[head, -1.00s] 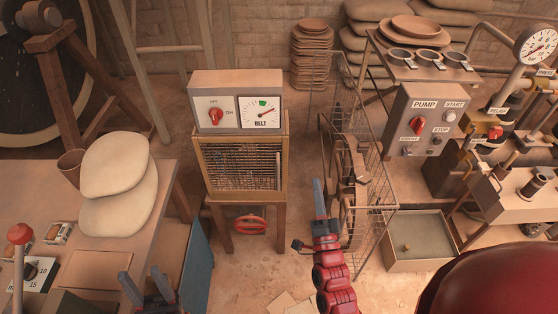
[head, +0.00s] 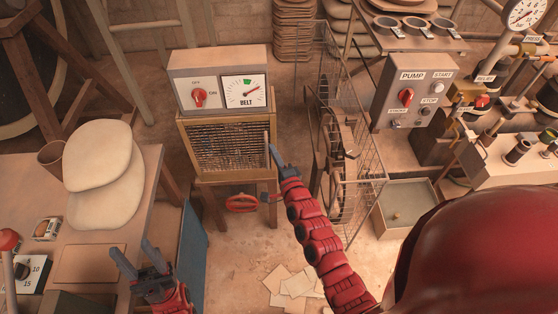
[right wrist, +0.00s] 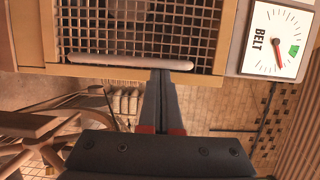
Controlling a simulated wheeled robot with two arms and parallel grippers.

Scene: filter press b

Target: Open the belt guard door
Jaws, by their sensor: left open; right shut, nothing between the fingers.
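The belt guard door is a wood-framed wire mesh panel (head: 225,146) under the BELT box. It looks shut, with a pale bar handle along its right side. In the right wrist view the mesh (right wrist: 150,30) fills the top and the bar handle (right wrist: 110,60) runs across it. My right gripper (head: 272,148) is shut and empty at the panel's right edge. My left gripper (head: 132,246) is open and empty beside the left table.
The BELT box (head: 220,82) with switch and dial sits above the panel. A red handwheel (head: 241,203) is below it. A wire cage (head: 352,150) stands close to the right of my right arm. The left table (head: 90,250) holds pale sacks. Papers lie on the floor.

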